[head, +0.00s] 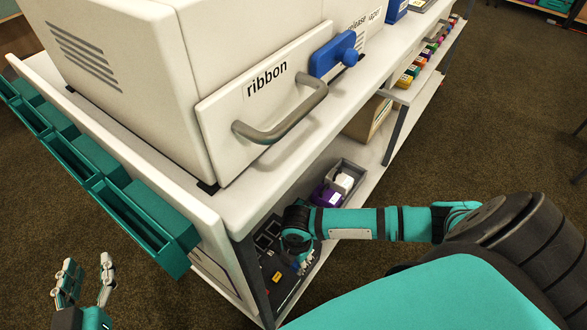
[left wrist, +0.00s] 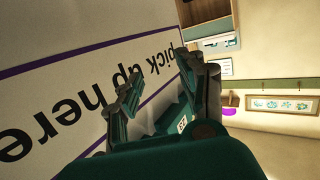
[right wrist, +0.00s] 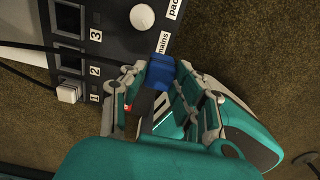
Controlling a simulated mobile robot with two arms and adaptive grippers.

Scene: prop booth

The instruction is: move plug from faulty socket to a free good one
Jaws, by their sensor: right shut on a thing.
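A dark socket panel (right wrist: 120,45) shows in the right wrist view, with sockets labelled 1, 2 and 3. A white plug (right wrist: 68,92) sits beside the label 1. The socket by label 3 (right wrist: 67,18) looks empty. My right gripper (right wrist: 160,88) is shut on a blue block (right wrist: 162,70) beside the label "mains"; I cannot tell whether this is a plug or a switch part. In the head view the right gripper (head: 298,258) is low at the panel (head: 272,240) under the counter. My left gripper (head: 86,278) is open and empty, left of the counter.
Teal bins (head: 125,205) line the counter's left side. A machine with a "ribbon" door and grey handle (head: 285,115) stands on the counter (head: 270,195). A grey bin with purple and white things (head: 340,183) is beside the panel. Dark cables (right wrist: 30,72) cross the panel's left.

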